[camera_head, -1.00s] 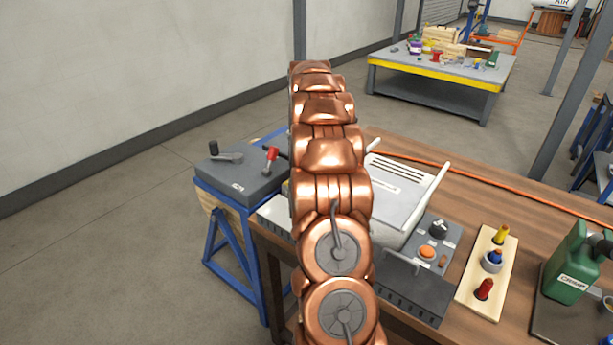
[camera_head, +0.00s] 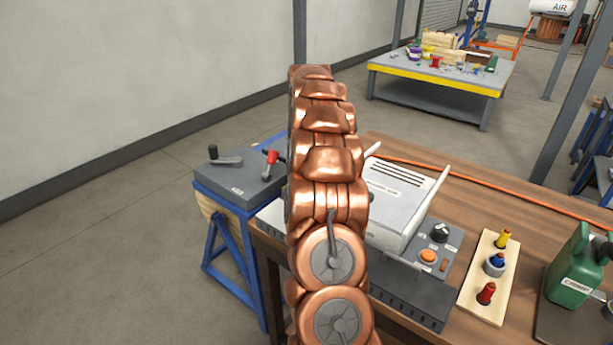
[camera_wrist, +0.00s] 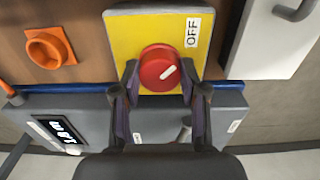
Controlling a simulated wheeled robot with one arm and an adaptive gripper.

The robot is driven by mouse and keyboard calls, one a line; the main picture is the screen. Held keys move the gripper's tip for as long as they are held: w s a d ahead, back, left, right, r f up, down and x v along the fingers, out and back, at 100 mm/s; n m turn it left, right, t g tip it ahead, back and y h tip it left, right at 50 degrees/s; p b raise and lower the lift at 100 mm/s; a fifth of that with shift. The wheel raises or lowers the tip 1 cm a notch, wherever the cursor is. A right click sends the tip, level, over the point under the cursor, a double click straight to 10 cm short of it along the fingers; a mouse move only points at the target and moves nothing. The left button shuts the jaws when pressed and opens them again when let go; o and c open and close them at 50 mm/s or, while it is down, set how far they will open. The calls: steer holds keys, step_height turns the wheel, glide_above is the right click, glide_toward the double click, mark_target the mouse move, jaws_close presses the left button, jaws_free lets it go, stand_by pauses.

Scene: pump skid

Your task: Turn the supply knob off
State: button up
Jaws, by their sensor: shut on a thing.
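The supply knob (camera_wrist: 159,68) is a round red knob with a white pointer line, on a yellow plate (camera_wrist: 125,32) in the wrist view. The line slants toward the upper right. A white OFF label (camera_wrist: 193,32) is at the knob's upper right. My gripper (camera_wrist: 159,72) has one finger at each side of the knob and is shut on it. In the head view my copper-coloured arm blocks the view of the knob and gripper.
In the wrist view, an orange part (camera_wrist: 45,48) is at upper left and a white panel (camera_wrist: 272,40) at right.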

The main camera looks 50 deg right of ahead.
steer(key=shift+r, duration=0.1)
steer(key=o, duration=1.1)
steer(key=shift+o, duration=0.2)
step_height(320, 180, up, 12)
stand_by(0.5)
